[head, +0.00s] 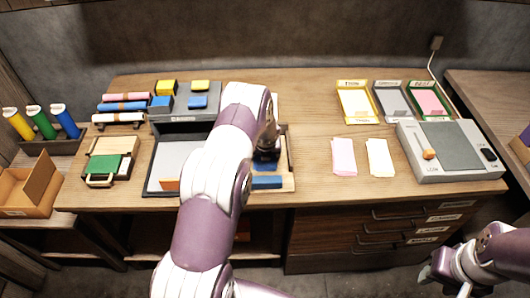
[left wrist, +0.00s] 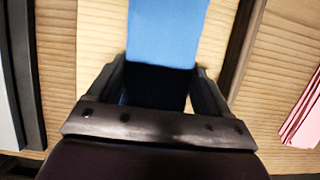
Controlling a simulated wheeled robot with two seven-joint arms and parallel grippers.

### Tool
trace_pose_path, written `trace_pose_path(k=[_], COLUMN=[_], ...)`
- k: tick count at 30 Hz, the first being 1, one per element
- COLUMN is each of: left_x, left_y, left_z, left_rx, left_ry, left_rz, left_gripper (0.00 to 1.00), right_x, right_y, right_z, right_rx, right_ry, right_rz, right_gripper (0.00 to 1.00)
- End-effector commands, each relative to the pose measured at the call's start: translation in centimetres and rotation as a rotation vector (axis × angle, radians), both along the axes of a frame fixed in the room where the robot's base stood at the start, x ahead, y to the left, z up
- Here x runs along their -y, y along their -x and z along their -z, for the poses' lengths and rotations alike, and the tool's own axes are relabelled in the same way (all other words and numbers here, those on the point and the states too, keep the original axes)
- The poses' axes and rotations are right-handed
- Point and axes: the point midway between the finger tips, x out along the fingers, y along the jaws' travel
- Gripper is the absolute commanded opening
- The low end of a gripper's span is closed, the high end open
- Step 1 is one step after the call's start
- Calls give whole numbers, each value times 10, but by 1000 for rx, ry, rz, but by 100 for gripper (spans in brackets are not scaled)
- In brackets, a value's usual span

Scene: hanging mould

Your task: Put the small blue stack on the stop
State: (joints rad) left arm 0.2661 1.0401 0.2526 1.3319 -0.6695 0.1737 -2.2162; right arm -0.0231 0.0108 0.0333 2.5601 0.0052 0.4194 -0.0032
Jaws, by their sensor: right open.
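A small blue block or stack (head: 266,182) lies at the front of a wooden tray (head: 291,160) in the middle of the table. In the left wrist view, a flat blue piece (left wrist: 167,30) runs between the two fingers of my left gripper (left wrist: 162,85), its near part in dark shadow. I cannot tell whether the fingers press on it. In the head view, my left arm hides most of this gripper and part of the tray. My right gripper (head: 432,274) is open and empty at the lower right, off the table. I cannot tell which part is the stop.
A grey device (head: 450,172), paper pads (head: 344,157) and labelled trays (head: 357,103) stand at right. Rolls (head: 124,106) and a green-topped box (head: 105,166) are at left.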

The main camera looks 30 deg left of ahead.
Motion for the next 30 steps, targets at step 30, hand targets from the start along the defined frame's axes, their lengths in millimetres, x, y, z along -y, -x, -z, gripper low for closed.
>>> trace_pose_path(k=[30], left_x=[25], left_y=[40], left_z=[-114], left_rx=[1], left_ry=[8], left_rz=[-20], left_gripper=[97], right_x=[0], right_y=[0], right_z=[-12], right_rx=[0], right_ry=[0], right_rz=[0], right_gripper=[43])
